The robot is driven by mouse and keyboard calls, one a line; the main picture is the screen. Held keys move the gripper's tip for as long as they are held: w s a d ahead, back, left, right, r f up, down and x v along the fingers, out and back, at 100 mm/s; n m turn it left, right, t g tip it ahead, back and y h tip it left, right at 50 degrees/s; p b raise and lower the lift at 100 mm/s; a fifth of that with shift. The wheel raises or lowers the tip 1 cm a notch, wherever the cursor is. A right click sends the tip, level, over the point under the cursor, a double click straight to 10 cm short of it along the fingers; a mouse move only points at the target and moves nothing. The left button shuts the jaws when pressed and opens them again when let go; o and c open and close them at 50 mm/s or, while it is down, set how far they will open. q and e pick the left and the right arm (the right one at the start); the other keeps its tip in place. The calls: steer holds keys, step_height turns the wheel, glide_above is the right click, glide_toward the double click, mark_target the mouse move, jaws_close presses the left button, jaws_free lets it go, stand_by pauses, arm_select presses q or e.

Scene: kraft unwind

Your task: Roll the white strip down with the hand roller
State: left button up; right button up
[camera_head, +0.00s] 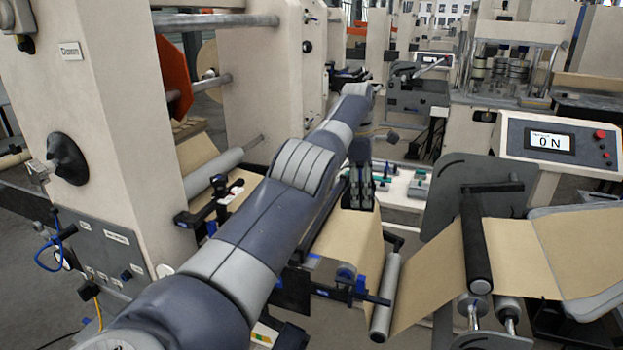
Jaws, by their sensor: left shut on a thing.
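My left arm crosses the picture from the bottom left, and its gripper (357,198) points down over the brown kraft web (350,238) near the middle. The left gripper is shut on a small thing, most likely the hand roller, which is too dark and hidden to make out. The gripper's lower end is at or just above the web; I cannot tell whether it touches. I cannot make out the white strip; the arm and gripper cover part of the web. My right gripper is not in view.
A grey roller (386,298) and a black roller (475,243) guide kraft paper at the right. A display (549,141) reads 0 N. A white tray (402,190) with small green-topped items lies behind the web. A tall cream machine frame (115,110) stands at the left.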

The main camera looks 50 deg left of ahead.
mark_target(348, 188)
arm_select(q)
steer(key=shift+s+a+r+n, duration=0.1)
steer(key=shift+a+r+n, duration=0.1)
steer(key=shift+a+n, duration=0.45)
steer(key=shift+s+a+f+n, duration=0.15)
steer(key=shift+s+a+n, duration=0.05)
steer(key=shift+a+n, duration=0.8)
steer(key=shift+s+a+n, duration=0.2)
steer(key=shift+a+n, duration=0.2)
steer(key=shift+n, duration=0.25)
steer(key=shift+s+a+f+n+t+y, duration=0.15)
steer(key=shift+s+a+f+n, duration=0.15)
steer(key=shift+a+n, duration=0.5)
steer(key=shift+s+a+f+n+t+y, duration=0.15)
steer(key=shift+a+f+n, duration=0.35)
steer(key=shift+n, duration=0.5)
steer(key=shift+a, duration=0.1)
steer(key=shift+w+a+f+n+y, duration=0.15)
steer(key=shift+w+f+n, duration=0.15)
steer(key=shift+f+n, duration=0.8)
steer(key=shift+w+d+f+n+y, duration=0.15)
steer(key=shift+w+f+n, duration=0.1)
steer(key=shift+f+n, duration=0.8)
